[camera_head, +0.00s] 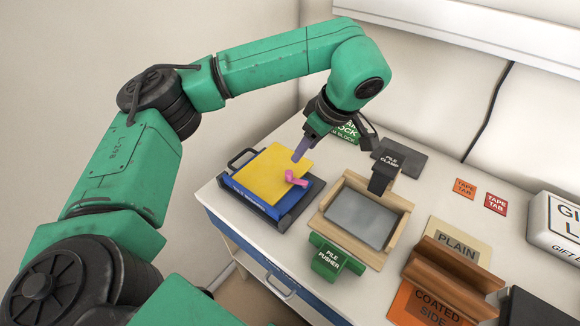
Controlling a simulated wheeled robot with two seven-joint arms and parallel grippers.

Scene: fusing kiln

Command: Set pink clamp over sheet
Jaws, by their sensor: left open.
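The small pink clamp (294,178) is on the right part of a yellow sheet (268,172). The yellow sheet lies on a blue and black tray (250,201) at the left of the worktop. A flat grey sheet (362,217) lies inside a wooden frame to the right of the tray. My left gripper (299,157) is open and points down over the back right part of the yellow sheet, just behind the pink clamp. A purplish finger shows; the other finger is hard to make out. My right gripper is not in view.
A green pile pusher (330,258) stands at the frame's front and a black pile clamp (397,161) at its back. Tape tab cards (465,188) lie behind. A white box (556,225) is far right.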

